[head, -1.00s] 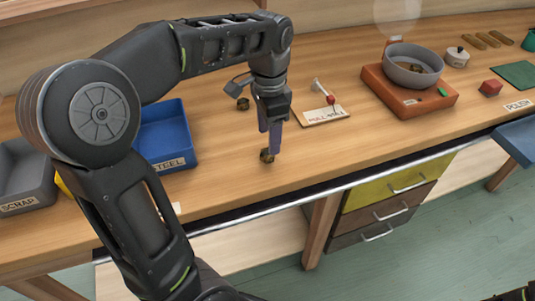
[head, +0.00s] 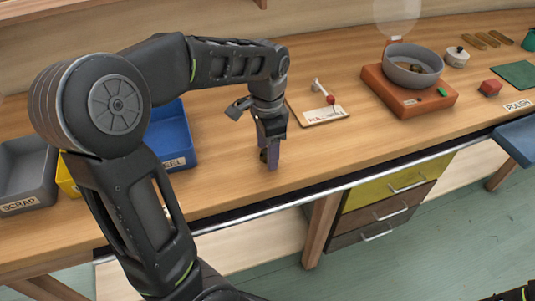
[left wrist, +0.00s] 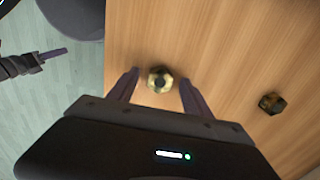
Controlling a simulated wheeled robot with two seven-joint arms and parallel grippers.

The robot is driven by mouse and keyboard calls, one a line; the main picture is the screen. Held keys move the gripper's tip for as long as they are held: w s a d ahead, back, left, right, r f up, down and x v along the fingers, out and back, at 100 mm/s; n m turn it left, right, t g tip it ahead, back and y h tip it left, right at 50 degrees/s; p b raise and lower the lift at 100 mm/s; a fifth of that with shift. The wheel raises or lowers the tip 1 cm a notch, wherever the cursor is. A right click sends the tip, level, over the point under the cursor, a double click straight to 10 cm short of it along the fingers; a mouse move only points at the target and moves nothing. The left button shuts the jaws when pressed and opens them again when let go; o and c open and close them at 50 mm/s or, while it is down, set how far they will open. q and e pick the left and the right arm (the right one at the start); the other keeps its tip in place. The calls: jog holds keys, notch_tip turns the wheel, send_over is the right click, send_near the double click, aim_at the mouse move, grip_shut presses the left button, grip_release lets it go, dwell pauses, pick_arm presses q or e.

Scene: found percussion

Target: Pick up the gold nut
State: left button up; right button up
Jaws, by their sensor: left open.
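The gold nut (left wrist: 160,79) lies on the wooden bench top, between the two fingers of my left gripper in the left wrist view. My left gripper (head: 268,163) points down at the bench, open, with a gap between each finger and the nut. In the head view the nut (head: 263,156) is mostly hidden behind a finger. A second, darker nut (left wrist: 271,103) lies apart to the right in the left wrist view. A dark gripper with a purple finger, apparently my right one (left wrist: 45,58), shows at the left edge there; its opening is unclear.
A blue tray (head: 180,140) and a grey scrap tray (head: 28,175) stand left of the gripper. A labelled board (head: 325,117) with a small mallet lies behind. An orange block (head: 410,98) bears a grey bowl (head: 413,60). The bench's front edge is close.

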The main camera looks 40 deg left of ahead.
pick_arm(q)
jog(key=shift+c, duration=0.6)
grip_shut()
